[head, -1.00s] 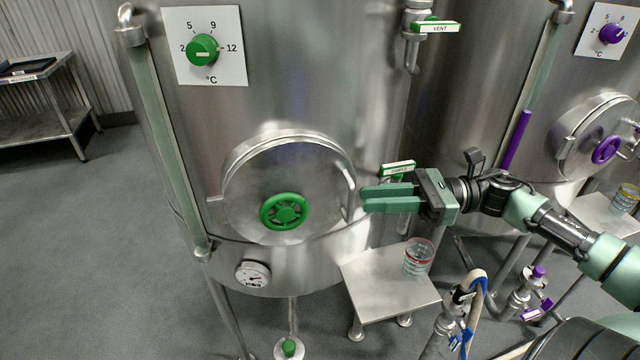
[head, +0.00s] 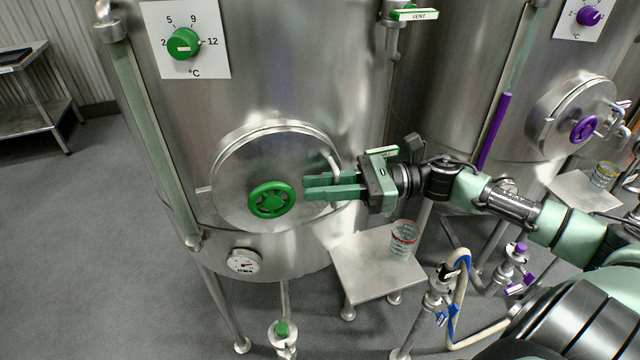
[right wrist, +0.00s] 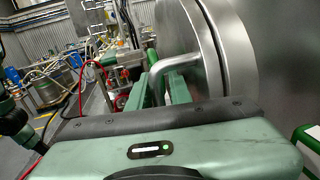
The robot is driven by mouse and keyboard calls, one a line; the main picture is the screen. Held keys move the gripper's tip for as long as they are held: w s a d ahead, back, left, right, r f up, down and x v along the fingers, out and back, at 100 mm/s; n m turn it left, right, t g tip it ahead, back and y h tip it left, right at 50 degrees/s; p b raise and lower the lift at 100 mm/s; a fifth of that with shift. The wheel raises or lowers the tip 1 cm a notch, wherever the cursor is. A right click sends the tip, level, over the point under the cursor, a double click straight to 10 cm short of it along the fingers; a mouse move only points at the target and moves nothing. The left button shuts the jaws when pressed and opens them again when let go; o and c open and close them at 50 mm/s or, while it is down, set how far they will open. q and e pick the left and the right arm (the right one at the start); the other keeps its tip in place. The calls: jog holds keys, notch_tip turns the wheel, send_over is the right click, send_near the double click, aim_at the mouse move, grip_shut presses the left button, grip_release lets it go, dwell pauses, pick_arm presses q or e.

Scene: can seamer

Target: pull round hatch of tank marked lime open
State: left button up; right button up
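The round steel hatch (head: 235,165) sits shut on the front of the near tank (head: 290,70), with a green handwheel (head: 271,199) at its middle. A small plate (head: 243,261) below bears lettering too small to read surely. A bent bar handle (head: 331,160) stands at the hatch's right edge. My right gripper (head: 304,187) reaches in from the right, its green fingers level across the handle. My left gripper is not in view.
A purple-fitted tank (head: 520,60) stands right. Hose and valve pipe (head: 440,285) rise front right. Floor at left is clear.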

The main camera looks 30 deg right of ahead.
grip_shut()
dwell(1.4)
